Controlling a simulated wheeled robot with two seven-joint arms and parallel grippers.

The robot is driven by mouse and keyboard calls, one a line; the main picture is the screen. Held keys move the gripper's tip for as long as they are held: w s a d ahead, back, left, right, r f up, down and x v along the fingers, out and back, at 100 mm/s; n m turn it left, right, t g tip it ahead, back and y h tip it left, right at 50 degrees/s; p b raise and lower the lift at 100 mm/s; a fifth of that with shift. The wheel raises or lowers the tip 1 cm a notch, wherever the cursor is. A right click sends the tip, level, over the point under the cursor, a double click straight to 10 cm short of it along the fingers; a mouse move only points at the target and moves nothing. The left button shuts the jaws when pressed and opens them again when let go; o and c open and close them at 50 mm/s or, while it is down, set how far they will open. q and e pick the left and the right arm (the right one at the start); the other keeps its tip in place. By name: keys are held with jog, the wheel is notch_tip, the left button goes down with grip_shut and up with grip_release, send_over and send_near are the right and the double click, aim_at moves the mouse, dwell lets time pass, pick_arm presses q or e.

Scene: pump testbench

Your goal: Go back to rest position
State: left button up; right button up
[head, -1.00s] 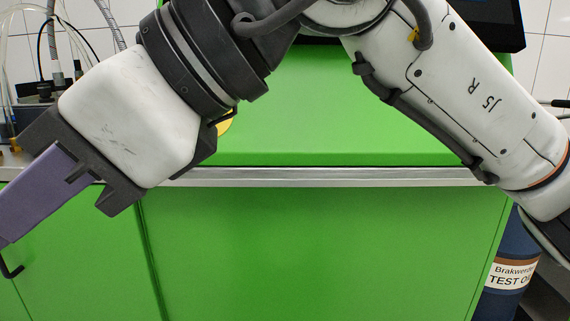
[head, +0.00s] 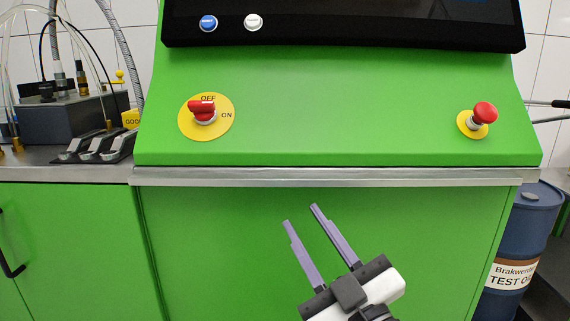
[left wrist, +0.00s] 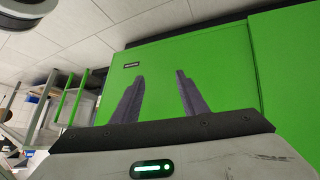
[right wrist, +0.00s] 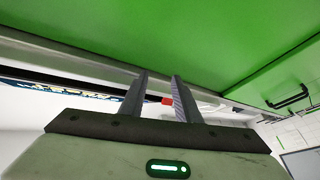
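My right gripper (head: 300,214) is low in the head view, in front of the green cabinet front and below the metal edge. Its two purple-grey fingers stand apart with nothing between them, pointing up and slightly left. The right wrist view also shows these fingers (right wrist: 159,74) apart and empty. My left gripper is outside the head view. In the left wrist view its fingers (left wrist: 158,76) are spread and empty, with a green cabinet behind them.
The green console (head: 340,120) carries a red rotary switch (head: 203,110) on a yellow OFF/ON plate and a red emergency button (head: 485,115). A dark screen (head: 380,25) is above. Hoses and fittings (head: 75,105) stand at left; a blue test-oil drum (head: 520,235) stands right.

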jog(key=s+d+f+m+g+h, duration=0.1)
jog(key=d+f+m+g+h, duration=0.1)
jog(key=f, duration=0.5)
jog(key=s+d+f+m+g+h, duration=0.1)
jog(key=f+m, duration=0.1)
jog(key=f, duration=0.4)
jog(key=s+d+f+m+g+h, duration=0.25)
jog(key=s+f+g, duration=0.65)
jog(key=s+f, duration=1.1)
pick_arm(q)
jog(key=s+a+r+y+p, duration=0.1)
jog(key=a+r+p, duration=0.2)
jog(key=p, duration=0.9)
jog(key=s+a+r+n+t+y+p, duration=0.1)
jog(key=a+r+p, duration=0.2)
jog(key=r+p, duration=0.7)
jog(key=p, duration=0.3)
jog(key=shift+s, duration=0.25)
pick_arm(e)
jog(key=d+r+m, duration=0.1)
jog(key=d+r, duration=0.2)
jog(key=r, duration=0.2)
jog(key=d+r+m+t+h, duration=0.1)
jog(key=d+r, duration=0.2)
jog(key=r, duration=0.3)
jog(key=shift+s+d+r, duration=0.15)
jog(key=shift+s+d, duration=0.1)
jog(key=shift+d, duration=0.1)
